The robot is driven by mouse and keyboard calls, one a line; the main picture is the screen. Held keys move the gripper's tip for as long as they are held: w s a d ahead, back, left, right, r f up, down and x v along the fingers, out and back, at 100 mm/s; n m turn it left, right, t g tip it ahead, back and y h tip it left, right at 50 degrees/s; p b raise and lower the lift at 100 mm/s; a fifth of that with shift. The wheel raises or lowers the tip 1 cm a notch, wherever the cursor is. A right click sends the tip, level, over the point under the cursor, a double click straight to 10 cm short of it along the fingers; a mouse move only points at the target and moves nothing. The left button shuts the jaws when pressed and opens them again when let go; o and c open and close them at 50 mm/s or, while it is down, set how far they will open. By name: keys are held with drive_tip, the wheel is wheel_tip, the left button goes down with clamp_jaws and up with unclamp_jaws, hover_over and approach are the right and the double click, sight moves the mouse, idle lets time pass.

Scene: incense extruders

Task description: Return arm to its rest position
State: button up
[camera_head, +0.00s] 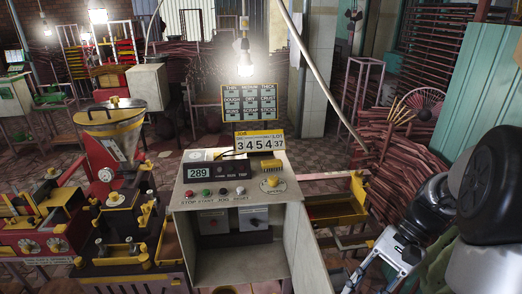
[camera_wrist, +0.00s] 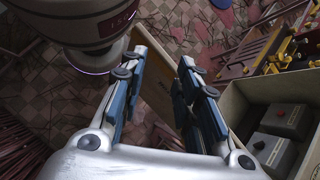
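My arm is at the right edge of the head view, with its dark joints bent. My gripper (camera_head: 388,258) hangs low there, to the right of the control cabinet (camera_head: 228,190), and its lower end runs toward the bottom edge. In the wrist view my gripper (camera_wrist: 162,62) has its two blue-grey fingers apart, with nothing between them. Tiled floor and a tan panel edge show beyond the fingers.
The cabinet's open compartment with grey switch boxes (camera_wrist: 272,150) lies close right of the fingers. A yellow tray (camera_head: 335,208) stands behind the gripper. An extruder with a hopper (camera_head: 112,125) is left. Stacked incense bundles (camera_head: 385,165) line the right.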

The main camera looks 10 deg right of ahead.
drive_tip(key=s+a+r+n+t+h, duration=0.7)
drive_tip(key=a+r+n, duration=0.1)
drive_tip(key=a+n, duration=0.3)
drive_tip(key=shift+a+r+t+h, duration=0.3)
drive_tip(key=shift+a+r, duration=0.1)
drive_tip(key=shift+a, duration=0.3)
